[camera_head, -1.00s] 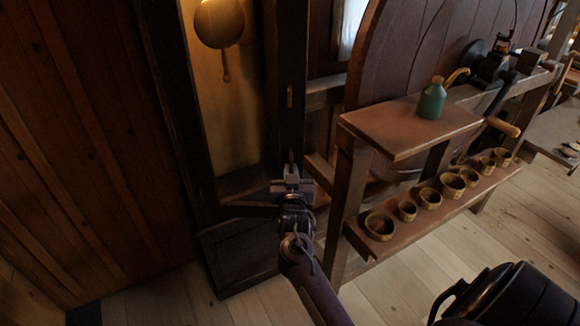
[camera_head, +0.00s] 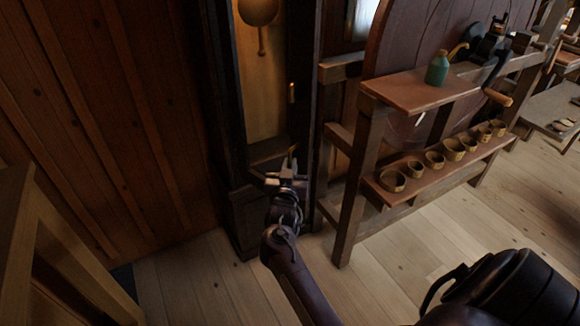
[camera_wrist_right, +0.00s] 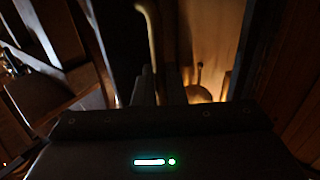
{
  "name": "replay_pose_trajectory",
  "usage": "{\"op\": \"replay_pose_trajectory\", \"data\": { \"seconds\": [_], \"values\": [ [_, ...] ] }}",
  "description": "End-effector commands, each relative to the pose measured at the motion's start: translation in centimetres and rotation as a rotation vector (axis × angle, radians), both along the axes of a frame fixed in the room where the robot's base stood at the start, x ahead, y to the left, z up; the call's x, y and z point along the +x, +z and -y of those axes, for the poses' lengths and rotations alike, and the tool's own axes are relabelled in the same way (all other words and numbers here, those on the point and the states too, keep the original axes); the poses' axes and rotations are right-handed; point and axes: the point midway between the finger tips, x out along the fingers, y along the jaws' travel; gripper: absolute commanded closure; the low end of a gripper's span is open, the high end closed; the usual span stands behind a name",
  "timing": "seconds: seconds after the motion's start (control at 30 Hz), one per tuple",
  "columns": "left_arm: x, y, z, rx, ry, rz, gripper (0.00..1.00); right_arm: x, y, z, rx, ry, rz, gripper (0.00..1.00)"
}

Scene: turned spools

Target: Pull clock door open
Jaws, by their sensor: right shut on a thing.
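The tall dark clock case (camera_head: 222,90) stands against the wall left of centre in the head view, with a brass pendulum (camera_head: 259,12) inside. A dark upright (camera_head: 302,70) at its right side carries a small brass fitting (camera_head: 291,92). My right gripper (camera_head: 287,172) is at the lower part of this upright and is shut on a thin upright pull. In the right wrist view, a brass pull (camera_wrist_right: 151,30) runs down between the fingers, and the pendulum bob shows behind. How far the clock door stands open is hard to tell. My left gripper is not in view.
A wooden bench (camera_head: 420,92) with a green bottle (camera_head: 437,69) stands right of the clock. Its lower shelf (camera_head: 412,194) holds several small cups. A wooden piece (camera_head: 70,262) fills the lower left. Plank floor (camera_head: 190,285) is clear in front of the clock.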

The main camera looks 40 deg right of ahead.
Motion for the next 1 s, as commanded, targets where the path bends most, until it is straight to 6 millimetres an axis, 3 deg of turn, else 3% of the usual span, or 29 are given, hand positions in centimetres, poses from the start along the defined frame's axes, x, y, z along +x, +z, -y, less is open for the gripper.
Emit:
{"op": "replay_pose_trajectory", "data": {
  "seconds": [0.5,0.53,0.6,1.0],
  "values": [
    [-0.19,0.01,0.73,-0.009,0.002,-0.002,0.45,0.32,0.26,-0.28,-0.001,0.009,0.004,1.00],
    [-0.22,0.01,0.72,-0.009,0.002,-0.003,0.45,0.32,0.26,-0.28,-0.001,0.009,0.004,0.85],
    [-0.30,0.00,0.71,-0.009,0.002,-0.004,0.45,0.31,0.25,-0.25,-0.001,0.008,0.004,0.76],
    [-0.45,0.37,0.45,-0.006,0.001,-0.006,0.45,0.18,0.53,-0.14,0.000,0.004,0.003,0.75]
  ]
}}
